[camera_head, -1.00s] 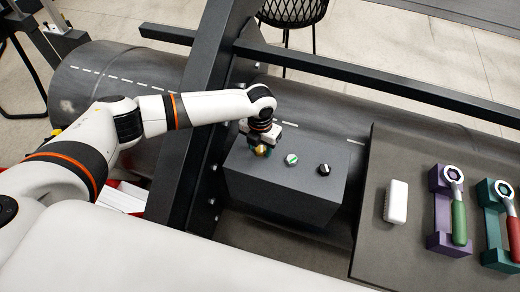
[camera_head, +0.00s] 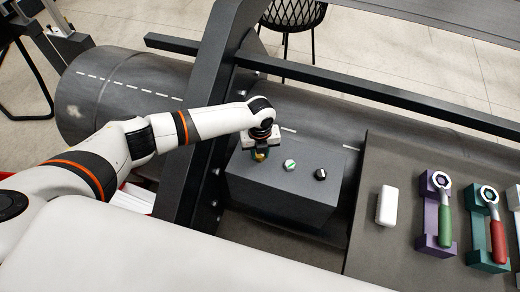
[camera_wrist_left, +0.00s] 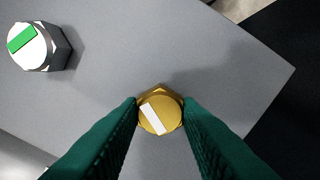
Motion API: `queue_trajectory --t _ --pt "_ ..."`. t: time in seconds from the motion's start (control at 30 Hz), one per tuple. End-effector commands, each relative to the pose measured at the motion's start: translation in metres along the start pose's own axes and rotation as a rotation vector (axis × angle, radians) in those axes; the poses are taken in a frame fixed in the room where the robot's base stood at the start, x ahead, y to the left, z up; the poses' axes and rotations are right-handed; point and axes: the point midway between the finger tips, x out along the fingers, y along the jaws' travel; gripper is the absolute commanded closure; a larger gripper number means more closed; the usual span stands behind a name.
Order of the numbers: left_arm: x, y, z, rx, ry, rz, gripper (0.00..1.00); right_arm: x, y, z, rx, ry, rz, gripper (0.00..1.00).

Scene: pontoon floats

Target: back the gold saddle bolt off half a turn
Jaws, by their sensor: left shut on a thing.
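The gold saddle bolt (camera_wrist_left: 160,112) stands on the grey block (camera_head: 285,205), a hexagonal head with a white stripe across its top. In the left wrist view the stripe slants from upper left to lower right. My left gripper (camera_head: 259,155) is over the block's left end, its green fingers (camera_wrist_left: 160,118) on both sides of the bolt head and shut on it. In the head view the gripper mostly hides the bolt. My right gripper is not in view.
On the same block are a bolt with a green stripe (camera_head: 289,165) and a black bolt (camera_head: 320,174). A board at right holds a white brush (camera_head: 387,205), a green-handled wrench (camera_head: 446,215) and a red-handled wrench (camera_head: 497,235). A dark upright beam (camera_head: 205,120) stands left of the block.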

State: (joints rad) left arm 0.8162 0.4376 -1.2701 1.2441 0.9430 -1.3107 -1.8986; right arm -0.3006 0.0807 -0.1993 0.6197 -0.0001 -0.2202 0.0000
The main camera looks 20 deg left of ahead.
Motion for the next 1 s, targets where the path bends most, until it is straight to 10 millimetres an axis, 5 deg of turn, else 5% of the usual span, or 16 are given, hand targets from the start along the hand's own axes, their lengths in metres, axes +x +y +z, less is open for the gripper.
queue_trajectory --t 0.23,0.67,1.0 --pt "-0.003 0.0 0.0 -0.34 -0.001 0.0 0.89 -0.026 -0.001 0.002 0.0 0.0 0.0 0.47" --pt "-0.003 0.0 0.0 -0.45 -0.001 0.0 0.89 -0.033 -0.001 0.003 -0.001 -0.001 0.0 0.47" --pt "-0.006 0.0 0.001 -1.118 -0.003 -0.002 0.89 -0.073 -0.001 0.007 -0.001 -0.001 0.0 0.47"
